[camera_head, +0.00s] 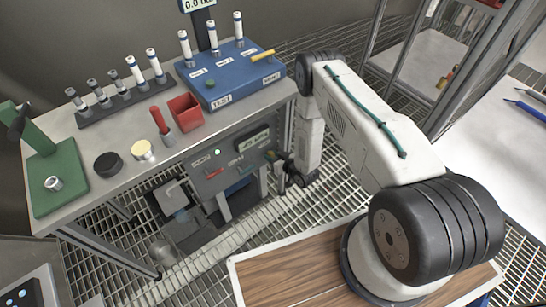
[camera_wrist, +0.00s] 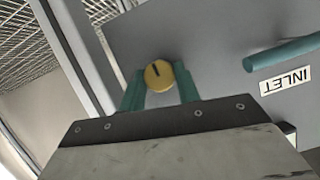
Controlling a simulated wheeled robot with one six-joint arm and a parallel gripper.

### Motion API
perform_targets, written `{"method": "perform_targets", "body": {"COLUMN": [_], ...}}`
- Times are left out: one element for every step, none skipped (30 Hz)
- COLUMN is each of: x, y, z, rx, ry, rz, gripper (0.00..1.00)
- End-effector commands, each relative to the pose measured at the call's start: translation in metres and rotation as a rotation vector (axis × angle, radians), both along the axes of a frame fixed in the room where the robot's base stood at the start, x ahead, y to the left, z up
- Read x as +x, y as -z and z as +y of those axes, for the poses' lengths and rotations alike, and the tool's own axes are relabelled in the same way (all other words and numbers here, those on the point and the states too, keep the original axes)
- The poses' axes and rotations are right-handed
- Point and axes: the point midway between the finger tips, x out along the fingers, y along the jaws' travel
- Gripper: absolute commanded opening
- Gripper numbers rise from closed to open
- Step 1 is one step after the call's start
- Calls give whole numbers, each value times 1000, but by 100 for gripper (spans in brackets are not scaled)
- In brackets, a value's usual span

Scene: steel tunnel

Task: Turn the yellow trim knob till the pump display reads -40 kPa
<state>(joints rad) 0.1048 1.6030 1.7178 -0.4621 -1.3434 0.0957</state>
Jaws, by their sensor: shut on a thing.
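The yellow trim knob (camera_wrist: 158,74) sits on a grey panel in the wrist view, with a dark pointer line on its face. My gripper (camera_wrist: 159,84) has its two teal fingers shut on either side of the knob. In the head view my gripper (camera_head: 279,160) reaches the right side of the grey pump unit (camera_head: 208,183) under the bench, and the knob cannot be made out there. The pump display (camera_head: 252,142) is a dark greenish screen on the pump's front; its reading is too small to tell.
A teal handle (camera_wrist: 284,53) with an INLET label (camera_wrist: 286,79) is close to the right of the knob. A red handle (camera_head: 215,173) is on the pump front. The bench (camera_head: 190,150) above carries a blue test block (camera_head: 232,92), a red bin (camera_head: 186,112) and several tools.

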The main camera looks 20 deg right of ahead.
Motion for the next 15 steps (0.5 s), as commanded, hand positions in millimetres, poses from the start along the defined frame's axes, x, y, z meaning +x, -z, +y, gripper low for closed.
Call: {"method": "perform_targets", "body": {"x": [0, 0, 0, 0, 0, 0, 0, 0, 0, 0, 0, 0, 0, 0, 0], "y": [0, 0, 0, 0, 0, 0, 0, 0, 0, 0, 0, 0, 0, 0, 0], "z": [-1, -1, -1, -1, -1, -1, -1, -1, -1, -1, -1, -1, -1, -1, 0], "rx": [17, 23, 29, 30, 30, 29, 29, 29, 29, 28, 28, 28, 27, 27, 28], "ry": [1, 0, 1, 1, 1, 1, 1, 1, 1, 1, 1, 1, 1, 1, 0], "rz": [6, 8, 9, 10, 10, 10, 10, 10, 9, 9, 9, 9, 9, 9, 9], "gripper": [9, 9, 9, 9, 9, 9, 9, 9, 9, 9, 38, 49, 54, 54, 54]}}
